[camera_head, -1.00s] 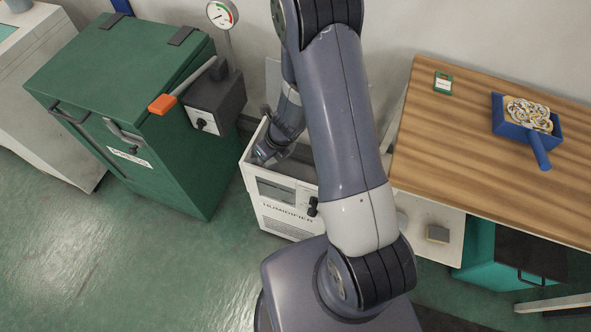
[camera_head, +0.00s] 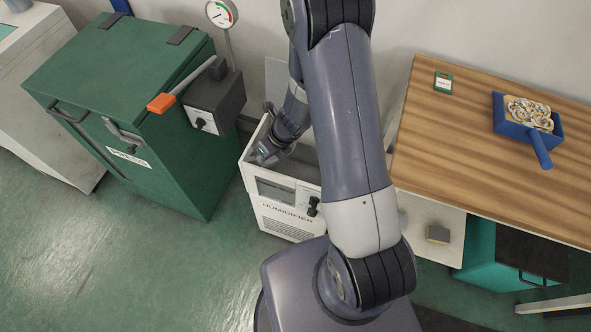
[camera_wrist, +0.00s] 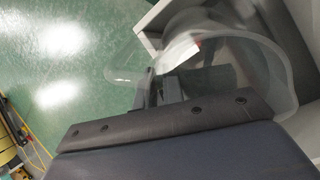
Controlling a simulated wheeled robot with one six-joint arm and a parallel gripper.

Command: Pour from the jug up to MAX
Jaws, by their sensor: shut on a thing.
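The white humidifier (camera_head: 284,215) stands on the floor in the head view, its top open and its front carrying a dark window and a knob. My gripper (camera_head: 266,151) is at that opening, near its left rim. In the wrist view the clear jug (camera_wrist: 284,75) lies ahead of my gripper (camera_wrist: 166,88), which is shut on it. The jug looks tilted beside a pale wall. A small red mark shows by the jug. The jug is hard to make out in the head view, and I cannot see the water level or a MAX line.
A green cabinet (camera_head: 120,90) with an orange-tipped lever (camera_head: 161,103) and a gauge (camera_head: 222,14) stands left of the humidifier. A wooden-topped table (camera_head: 450,150) at right holds a blue scoop (camera_head: 541,150) of rings and a green-edged card (camera_head: 443,83). Floor at front left is clear.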

